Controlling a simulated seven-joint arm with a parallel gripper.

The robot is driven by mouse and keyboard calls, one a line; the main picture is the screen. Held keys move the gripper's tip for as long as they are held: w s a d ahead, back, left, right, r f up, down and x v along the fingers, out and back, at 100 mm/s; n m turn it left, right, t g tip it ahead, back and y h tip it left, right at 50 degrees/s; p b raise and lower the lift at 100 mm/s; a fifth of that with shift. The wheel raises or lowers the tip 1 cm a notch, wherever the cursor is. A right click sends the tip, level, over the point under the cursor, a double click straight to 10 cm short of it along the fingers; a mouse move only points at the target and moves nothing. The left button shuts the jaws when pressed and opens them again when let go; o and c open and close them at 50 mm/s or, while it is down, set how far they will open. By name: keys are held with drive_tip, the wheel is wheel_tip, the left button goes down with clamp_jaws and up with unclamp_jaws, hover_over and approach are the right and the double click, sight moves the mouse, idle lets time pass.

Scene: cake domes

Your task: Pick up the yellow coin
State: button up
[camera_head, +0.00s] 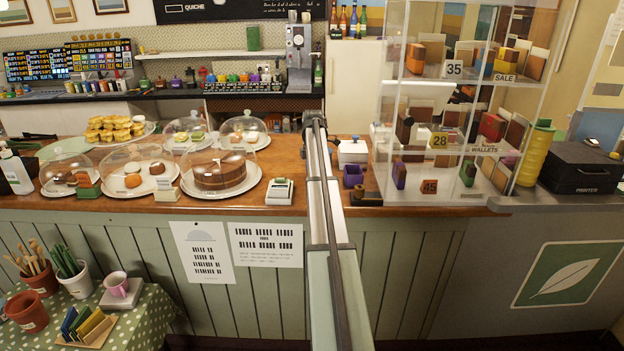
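I cannot make out a yellow coin anywhere in the head view. A long, pale arm of mine reaches from the bottom centre up over the wooden counter (135,204) and covers a strip of it. No gripper fingers can be made out at its far end, so I cannot see whether my gripper is open or what it is near. Small items on the counter are too small or partly hidden to identify.
Glass domes cover cakes, including a chocolate cake (216,174), on the left. A white box (353,152) and a purple cup (352,176) stand right of my arm. A clear display case (462,100) and black printer (583,168) stand farther right. Pots occupy a lower-left table.

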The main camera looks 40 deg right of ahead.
drive_tip(key=shift+f, duration=0.1)
idle(0.3)
drive_tip(key=c, duration=1.1)
wheel_tip(320, 180, up, 9)
drive_tip(key=s+d+r+m, duration=0.1)
drive_tip(key=s+d+m, duration=0.2)
drive_tip(key=s+m, duration=0.1)
drive_tip(key=s+d+r+m, duration=0.1)
drive_tip(key=s+d+m, duration=0.2)
drive_tip(key=s+m, duration=0.1)
drive_tip(key=s+d+r+m, duration=0.1)
drive_tip(key=s+d+m, duration=0.2)
drive_tip(key=s+m, duration=0.1)
drive_tip(key=shift+s+m, duration=0.15)
drive_tip(key=shift+m, duration=0.45)
